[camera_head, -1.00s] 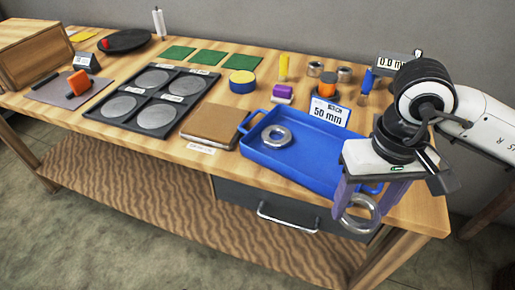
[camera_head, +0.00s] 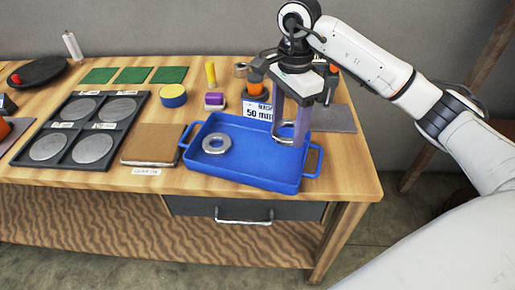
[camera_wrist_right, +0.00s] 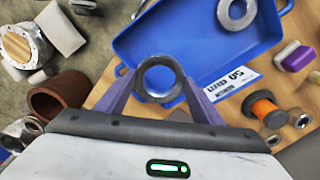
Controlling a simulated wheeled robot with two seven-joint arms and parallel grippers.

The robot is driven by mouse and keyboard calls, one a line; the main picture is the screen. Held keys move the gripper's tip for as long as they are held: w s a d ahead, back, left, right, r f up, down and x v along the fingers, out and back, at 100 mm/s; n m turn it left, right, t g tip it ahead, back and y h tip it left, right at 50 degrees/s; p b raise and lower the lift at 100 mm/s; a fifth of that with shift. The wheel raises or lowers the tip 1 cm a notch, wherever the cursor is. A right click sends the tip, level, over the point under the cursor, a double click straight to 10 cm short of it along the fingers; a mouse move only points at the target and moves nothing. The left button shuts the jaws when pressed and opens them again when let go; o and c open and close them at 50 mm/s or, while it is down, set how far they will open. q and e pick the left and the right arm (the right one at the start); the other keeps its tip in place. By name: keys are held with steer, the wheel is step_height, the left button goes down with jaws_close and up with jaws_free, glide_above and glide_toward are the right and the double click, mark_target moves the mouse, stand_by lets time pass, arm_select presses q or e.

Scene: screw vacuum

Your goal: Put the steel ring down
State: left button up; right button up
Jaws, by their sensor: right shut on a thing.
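My right gripper (camera_head: 289,138) points down over the right part of the blue tray (camera_head: 245,180). Its purple fingers are shut on a steel ring (camera_head: 286,141). In the right wrist view the held ring (camera_wrist_right: 164,97) sits upright to the camera between the fingertips (camera_wrist_right: 160,80), with the tray (camera_wrist_right: 190,35) behind and beyond it. I cannot tell the exact gap between ring and tray floor. A second steel ring (camera_head: 217,144) lies flat in the left part of the tray and shows at the top of the wrist view (camera_wrist_right: 236,14). My left gripper is not in view.
A purple block (camera_head: 214,101) and a yellow-blue cylinder (camera_head: 173,96) stand behind. The tray's middle is clear.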

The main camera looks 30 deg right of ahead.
mark_target(284, 161)
step_height(284, 161, down, 9)
steer(key=shift+f+p, duration=0.2)
steer(key=shift+p, duration=0.1)
steer(key=shift+f, duration=0.1)
steer(key=shift+f, duration=0.15)
steer(key=o, duration=1.1)
step_height(284, 161, up, 12)
steer(key=shift+r+b, duration=0.25)
steer(key=shift+b, duration=0.2)
